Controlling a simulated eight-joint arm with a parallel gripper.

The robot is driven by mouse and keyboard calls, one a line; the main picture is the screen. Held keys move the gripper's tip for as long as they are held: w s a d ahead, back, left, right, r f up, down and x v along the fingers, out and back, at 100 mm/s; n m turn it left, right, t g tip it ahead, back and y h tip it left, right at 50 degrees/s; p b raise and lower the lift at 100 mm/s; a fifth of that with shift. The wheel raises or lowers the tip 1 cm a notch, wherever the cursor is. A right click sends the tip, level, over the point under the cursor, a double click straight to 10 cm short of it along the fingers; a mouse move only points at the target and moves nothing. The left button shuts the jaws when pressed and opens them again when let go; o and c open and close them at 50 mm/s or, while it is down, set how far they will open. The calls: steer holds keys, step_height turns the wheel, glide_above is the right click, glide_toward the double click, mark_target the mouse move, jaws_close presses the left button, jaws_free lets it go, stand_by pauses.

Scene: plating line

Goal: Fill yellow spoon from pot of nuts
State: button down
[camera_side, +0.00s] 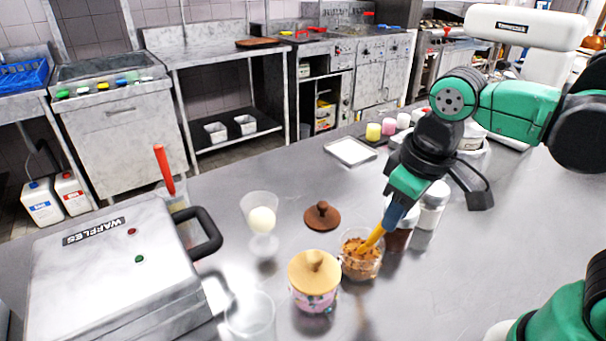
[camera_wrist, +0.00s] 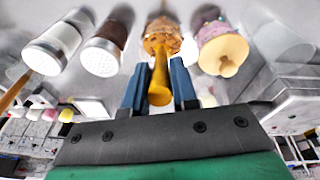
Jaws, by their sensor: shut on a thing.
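My gripper (camera_wrist: 158,88) is shut on the handle of the yellow spoon (camera_side: 372,239). The spoon tilts down to the left, and its lower end is in the glass pot of nuts (camera_side: 361,266). The spoon's bowl is hidden among the brown nuts or by the pot. In the wrist view the yellow handle (camera_wrist: 159,75) lies between the two blue fingers, with the pot of nuts (camera_wrist: 161,40) just beyond it. A brown lid with a knob (camera_side: 322,216) lies on the table behind the pot.
A pot with a tan lid (camera_side: 314,280) stands close left of the nuts. Shakers (camera_side: 432,205) stand close right. A glass with a white scoop (camera_side: 261,222), an empty glass (camera_side: 250,317) and a waffle maker (camera_side: 115,265) are further left. A white tray (camera_side: 350,151) lies behind.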

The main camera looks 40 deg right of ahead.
steer(key=shift+w+f, duration=0.1)
steer(key=shift+w, duration=0.1)
stand_by(0.3)
steer(key=shift+w+r, duration=0.2)
steer(key=shift+w, duration=0.15)
steer(key=shift+w+f, duration=0.15)
steer(key=shift+s+f, duration=0.1)
steer(key=shift+s, duration=0.1)
steer(key=shift+s, duration=0.5)
stand_by(0.5)
steer(key=shift+w, duration=0.35)
stand_by(0.4)
